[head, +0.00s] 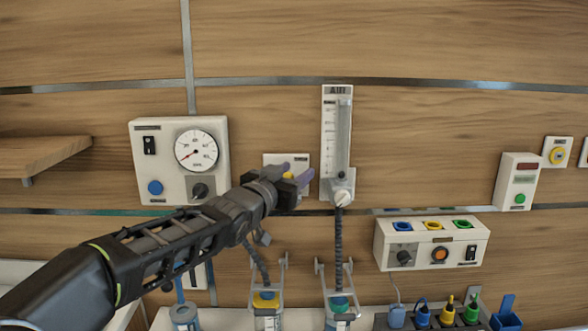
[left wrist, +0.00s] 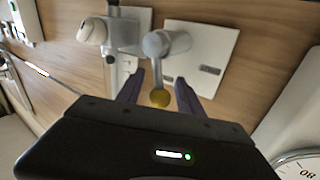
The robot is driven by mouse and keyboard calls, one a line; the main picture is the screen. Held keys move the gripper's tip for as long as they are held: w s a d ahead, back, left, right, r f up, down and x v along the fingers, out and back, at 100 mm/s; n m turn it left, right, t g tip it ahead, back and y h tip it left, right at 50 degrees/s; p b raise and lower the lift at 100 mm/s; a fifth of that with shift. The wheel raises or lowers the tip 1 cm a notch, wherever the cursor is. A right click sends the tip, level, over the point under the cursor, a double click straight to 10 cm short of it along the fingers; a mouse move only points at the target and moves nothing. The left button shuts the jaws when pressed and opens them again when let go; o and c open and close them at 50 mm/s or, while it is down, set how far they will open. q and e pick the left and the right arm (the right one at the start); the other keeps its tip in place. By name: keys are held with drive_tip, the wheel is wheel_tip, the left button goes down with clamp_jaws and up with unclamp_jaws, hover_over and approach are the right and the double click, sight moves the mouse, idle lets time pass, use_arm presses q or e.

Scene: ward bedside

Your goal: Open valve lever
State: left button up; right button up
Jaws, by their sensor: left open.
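The valve lever (left wrist: 160,97) shows in the left wrist view as a grey round hub on a white wall plate (left wrist: 208,55), with a yellow ball at its end. In the left wrist view my left gripper (left wrist: 159,77) is open, with one purple finger on each side of the yellow ball. I cannot tell whether either finger touches it. My right gripper is in neither view.
A flow meter (head: 338,140) stands close right of my left gripper. A gauge panel (head: 180,160) is on its left. A white control box (head: 432,243) is at lower right. Jars with hoses (head: 267,300) hang below. A wooden shelf (head: 40,155) juts out at left.

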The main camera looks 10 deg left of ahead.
use_arm(q)
clamp_jaws()
idle(0.4)
